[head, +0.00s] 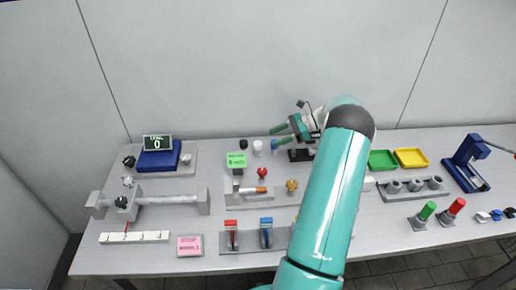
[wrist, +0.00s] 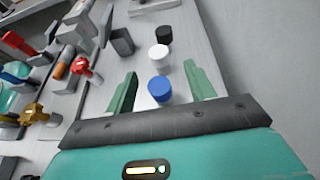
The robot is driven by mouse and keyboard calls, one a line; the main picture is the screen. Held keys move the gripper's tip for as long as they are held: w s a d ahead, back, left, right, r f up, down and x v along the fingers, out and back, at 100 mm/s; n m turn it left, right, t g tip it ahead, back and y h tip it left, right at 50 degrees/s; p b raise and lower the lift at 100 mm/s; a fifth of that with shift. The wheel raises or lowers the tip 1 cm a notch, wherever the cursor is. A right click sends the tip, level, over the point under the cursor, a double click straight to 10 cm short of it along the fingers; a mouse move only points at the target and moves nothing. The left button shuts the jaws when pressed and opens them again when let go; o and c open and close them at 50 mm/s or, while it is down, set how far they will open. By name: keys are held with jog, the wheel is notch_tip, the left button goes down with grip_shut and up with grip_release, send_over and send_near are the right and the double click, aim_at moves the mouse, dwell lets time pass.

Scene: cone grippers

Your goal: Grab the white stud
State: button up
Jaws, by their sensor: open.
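The white stud (head: 257,147) stands upright at the back of the table in a short row, with a black stud (head: 243,144) on its left and a blue stud (head: 274,145) on its right. My gripper (head: 279,136) is open at the right end of this row. In the wrist view, the blue stud (wrist: 160,90) shows between my two green fingers (wrist: 160,70). The white stud (wrist: 158,54) shows just beyond the fingertips, with the black stud (wrist: 164,35) behind it. The gripper holds nothing.
A grey wall (head: 240,70) rises behind the studs.

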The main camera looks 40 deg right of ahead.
aim_at(258, 148)
jog(key=x, duration=0.6)
jog(key=shift+s, duration=0.1)
jog(key=shift+d, duration=0.1)
jog(key=shift+c, duration=0.4)
jog(key=c, duration=1)
